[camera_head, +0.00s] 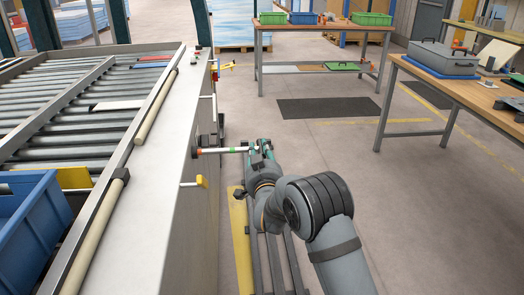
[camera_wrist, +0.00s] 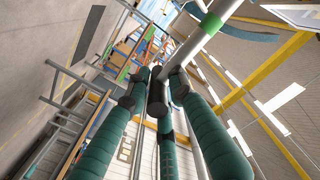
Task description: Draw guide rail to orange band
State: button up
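The guide rail (camera_head: 216,151) is a pale rod standing out sideways from the machine's side wall. A green band shows near its outer end, and a small orange-red mark shows close to the wall. My gripper (camera_head: 256,151) is at the rail's outer end, beyond the green band. In the wrist view the rail (camera_wrist: 188,49) comes down from the upper right, with its green band above the fingertips. The teal-padded fingers of my gripper (camera_wrist: 158,86) close around the rail's end. The exact contact is partly hidden by the fingertips.
The machine's roller table (camera_head: 70,110) and pale side ledge (camera_head: 160,150) lie on the left. A yellow-tipped handle (camera_head: 201,182) juts out below the rail, and a yellow lever (camera_head: 228,66) stands farther back. A workbench (camera_head: 460,90) is on the right.

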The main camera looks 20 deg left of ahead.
jog(key=shift+o, duration=1.4)
jog(key=shift+s, duration=0.1)
jog(key=v, duration=1.2)
